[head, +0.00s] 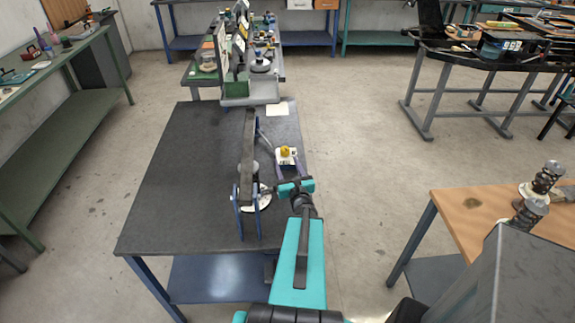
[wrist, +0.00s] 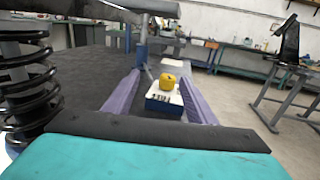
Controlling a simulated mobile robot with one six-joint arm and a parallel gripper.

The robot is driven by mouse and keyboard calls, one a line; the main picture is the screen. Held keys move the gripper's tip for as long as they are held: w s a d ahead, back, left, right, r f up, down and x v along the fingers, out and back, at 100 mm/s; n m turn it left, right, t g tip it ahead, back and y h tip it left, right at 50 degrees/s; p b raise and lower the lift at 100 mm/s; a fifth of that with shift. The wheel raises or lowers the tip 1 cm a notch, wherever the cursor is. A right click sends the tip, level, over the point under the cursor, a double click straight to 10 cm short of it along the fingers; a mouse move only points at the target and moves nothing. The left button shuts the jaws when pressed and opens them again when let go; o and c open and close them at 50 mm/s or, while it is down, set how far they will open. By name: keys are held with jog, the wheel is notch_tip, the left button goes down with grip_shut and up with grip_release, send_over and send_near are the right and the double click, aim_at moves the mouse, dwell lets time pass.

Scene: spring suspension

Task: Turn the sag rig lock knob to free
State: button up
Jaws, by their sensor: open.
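The yellow lock knob (head: 286,150) sits on top of a small white-and-dark block (head: 288,160) on the dark table, right of the rig. In the wrist view the knob (wrist: 168,82) stands on its block (wrist: 164,98), whose front carries dark marks too small to read. My gripper (wrist: 160,105) is open, its two purple fingers on either side of the block in the picture. It is not shut on anything. In the head view my arm reaches in from the lower right. The sag rig (head: 248,160), a dark beam on blue uprights, stands left of my gripper.
A black coil spring (wrist: 25,90) stands close on the left in the wrist view. The left part of the dark table (head: 180,180) is bare. A wooden-topped bench (head: 465,215) with two shock units is at right. A grey-green tray (head: 250,95) stands behind the rig.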

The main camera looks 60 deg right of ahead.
jog(key=p+v, duration=0.2)
jog(key=p, duration=0.1)
jog(key=shift+a+r, duration=0.1)
jog(key=shift+a, duration=0.15)
dwell(0.6)
